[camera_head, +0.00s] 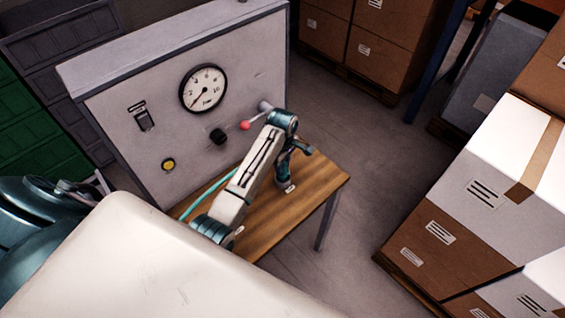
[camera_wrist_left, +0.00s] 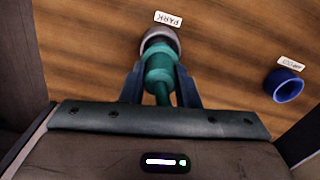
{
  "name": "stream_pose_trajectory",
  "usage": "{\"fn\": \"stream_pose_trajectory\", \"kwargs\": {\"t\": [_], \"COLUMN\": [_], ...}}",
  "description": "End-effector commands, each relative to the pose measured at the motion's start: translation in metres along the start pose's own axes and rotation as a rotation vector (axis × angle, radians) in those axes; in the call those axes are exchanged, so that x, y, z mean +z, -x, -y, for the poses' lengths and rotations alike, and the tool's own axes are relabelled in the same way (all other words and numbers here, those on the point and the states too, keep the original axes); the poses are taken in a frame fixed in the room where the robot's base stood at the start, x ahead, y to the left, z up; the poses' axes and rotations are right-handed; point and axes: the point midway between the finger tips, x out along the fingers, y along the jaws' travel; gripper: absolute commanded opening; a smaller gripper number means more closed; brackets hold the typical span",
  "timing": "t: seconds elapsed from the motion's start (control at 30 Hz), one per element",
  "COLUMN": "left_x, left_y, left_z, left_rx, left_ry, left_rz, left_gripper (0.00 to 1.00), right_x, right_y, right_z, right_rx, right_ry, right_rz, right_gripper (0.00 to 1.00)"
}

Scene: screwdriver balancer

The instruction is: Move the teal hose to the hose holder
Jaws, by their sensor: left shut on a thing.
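The teal hose (camera_head: 207,190) runs along the left part of the wooden table in the head view, partly hidden by my left arm. In the left wrist view my left gripper (camera_wrist_left: 160,88) is shut on the hose's teal end (camera_wrist_left: 160,68). That end lines up with a grey round holder (camera_wrist_left: 158,38) beside an upside-down "PARK" label. Whether it sits in the holder or just above it, I cannot tell. In the head view the left gripper (camera_head: 284,182) points down near the table's far right part. My right gripper is not in view.
A blue ring (camera_wrist_left: 285,85) with a small label stands to the right on the table (camera_head: 315,180). A grey panel (camera_head: 120,95) with a gauge (camera_head: 203,88), knobs and a red-tipped lever (camera_head: 246,125) rises behind the table. Boxes (camera_head: 480,190) stand at right, beyond open floor.

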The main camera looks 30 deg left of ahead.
Motion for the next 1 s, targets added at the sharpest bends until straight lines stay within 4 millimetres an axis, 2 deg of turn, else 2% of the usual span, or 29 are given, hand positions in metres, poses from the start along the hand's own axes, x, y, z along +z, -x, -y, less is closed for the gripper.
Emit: {"fn": "stream_pose_trajectory", "kwargs": {"t": [1.0], "left_x": [0.0], "left_y": [-0.026], "left_z": [0.0], "left_rx": [-0.001], "left_ry": [0.0], "left_rz": [0.0], "left_gripper": [0.04], "right_x": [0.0], "right_y": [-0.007], "right_z": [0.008], "right_rx": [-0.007], "right_ry": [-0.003], "right_rz": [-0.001], "right_gripper": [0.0]}}
